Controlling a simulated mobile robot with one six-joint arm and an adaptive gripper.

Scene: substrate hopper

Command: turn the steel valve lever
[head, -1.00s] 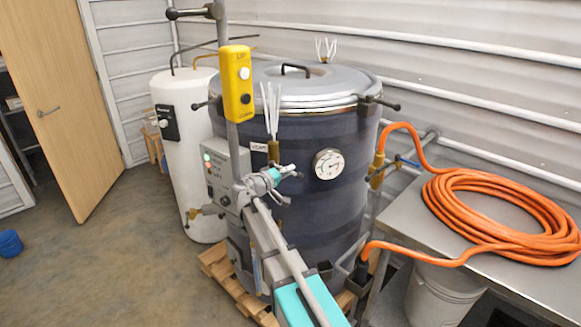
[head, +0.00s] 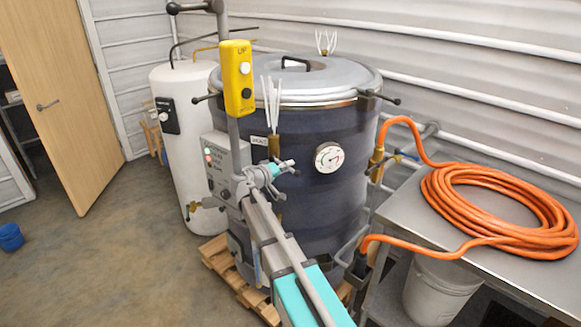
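My arm reaches up from the bottom of the head view, and its grey and teal wrist end (head: 265,177) is in front of the dark blue steam drum (head: 325,205). My gripper's fingers are too small and too covered by the wrist to tell whether they are open or shut. A brass fitting (head: 274,147) with white steam-like strands above it stands just above the wrist, at the drum's front. I cannot make out the steel valve lever clearly; it may be hidden by the wrist. I cannot tell whether my gripper touches anything.
A grey control box (head: 222,168) and a yellow up/down pendant (head: 238,78) are close left of the wrist. A white tank (head: 190,105) stands behind them. Right is a steel table (head: 545,280) with a coiled orange hose (head: 500,240). Floor at left is open, with a blue bucket (head: 10,237).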

